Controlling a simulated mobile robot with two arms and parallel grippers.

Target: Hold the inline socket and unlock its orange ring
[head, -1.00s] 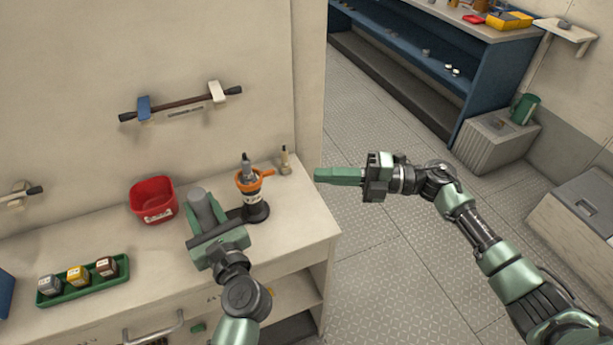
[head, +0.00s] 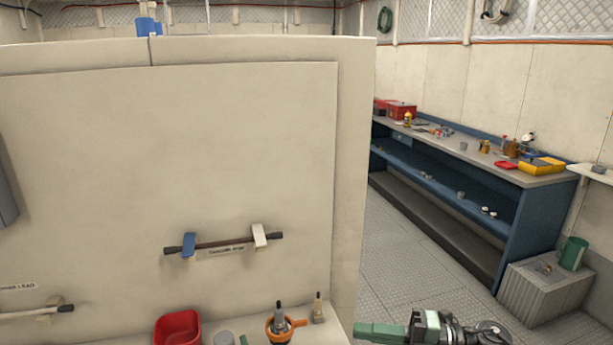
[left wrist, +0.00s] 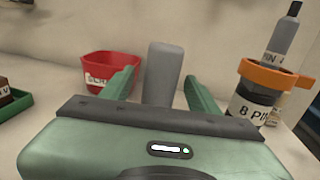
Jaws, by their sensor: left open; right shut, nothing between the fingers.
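The inline socket (left wrist: 252,108) is a dark upright body with an "8 PIN" label, at the right of the left wrist view. Its orange ring (left wrist: 275,76) sits around the top, with a side tab; the ring also shows at the bottom of the head view (head: 273,331). A grey plug (left wrist: 281,38) stands up out of the ring. My left gripper (left wrist: 160,78) is open, left of the socket and apart from it; the head view mostly cuts it off. My right gripper (head: 358,331) is shut and empty, right of the counter edge.
A grey cylinder (left wrist: 163,70) shows between my left fingers; contact is unclear. A red bin (head: 178,330) stands left of it. A small brass-coloured item (head: 318,309) is near the counter's right end. A wall rack (head: 222,243) is above. Open floor (head: 400,265) lies right.

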